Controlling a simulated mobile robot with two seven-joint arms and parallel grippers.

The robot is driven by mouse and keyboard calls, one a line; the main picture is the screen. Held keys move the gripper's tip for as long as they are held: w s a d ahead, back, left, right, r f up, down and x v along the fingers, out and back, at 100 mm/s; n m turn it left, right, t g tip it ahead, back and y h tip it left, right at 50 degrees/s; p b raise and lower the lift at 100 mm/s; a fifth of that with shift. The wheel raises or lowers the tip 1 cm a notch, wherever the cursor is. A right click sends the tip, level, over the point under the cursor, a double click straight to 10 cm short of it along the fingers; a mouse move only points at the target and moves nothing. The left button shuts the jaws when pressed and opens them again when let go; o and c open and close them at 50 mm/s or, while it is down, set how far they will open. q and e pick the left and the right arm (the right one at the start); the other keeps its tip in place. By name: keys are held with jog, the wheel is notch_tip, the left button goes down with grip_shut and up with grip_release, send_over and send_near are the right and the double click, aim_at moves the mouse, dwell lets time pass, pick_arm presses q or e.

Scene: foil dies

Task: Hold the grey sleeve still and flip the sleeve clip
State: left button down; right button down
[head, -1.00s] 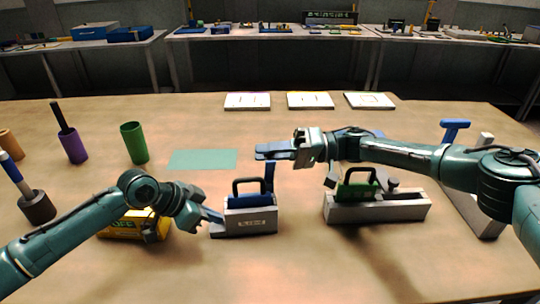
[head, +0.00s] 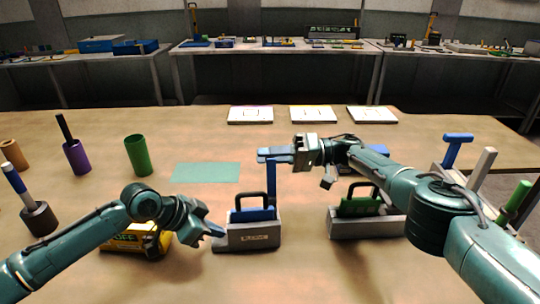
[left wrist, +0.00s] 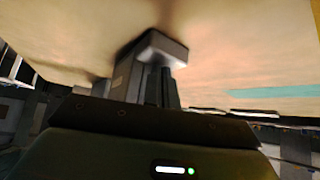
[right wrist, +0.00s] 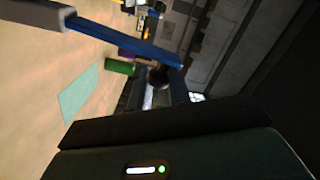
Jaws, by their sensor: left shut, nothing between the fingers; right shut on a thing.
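The grey sleeve (head: 235,237) stands on the table, with a blue block and black handle (head: 250,189) in its top. A blue upright lever (head: 271,184), which looks like the clip, rises at its right end. My right gripper (head: 268,154) is shut on the lever's top; in the right wrist view the blue lever (right wrist: 125,43) runs to the fingers. My left gripper (head: 217,231) is shut and empty at the sleeve's left end; I cannot tell whether it touches. The left wrist view shows a grey block (left wrist: 168,48) just beyond the fingers.
A yellow item (head: 136,240) sits below my left arm. A second grey holder (head: 350,228) with a green block stands to the right, under my right arm. A green cup (head: 138,155) and teal mat (head: 205,172) lie behind.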

pick_arm(q)
jog(key=shift+s+a+f, duration=0.1)
jog(key=shift+s+f, duration=0.1)
jog(key=shift+f, duration=0.25)
pick_arm(e)
jog(key=shift+s+f, duration=0.2)
jog(key=shift+f, duration=0.4)
jog(key=c, duration=1.3)
grip_release()
jog(key=shift+c, duration=0.2)
jog(key=shift+r, duration=0.15)
jog(key=shift+w+r, duration=0.1)
jog(key=shift+r, duration=0.4)
notch_tip(320, 180, up, 9)
jog(key=shift+r, duration=0.1)
pick_arm(q)
jog(key=shift+r, duration=0.15)
pick_arm(e)
jog(key=shift+r, duration=0.1)
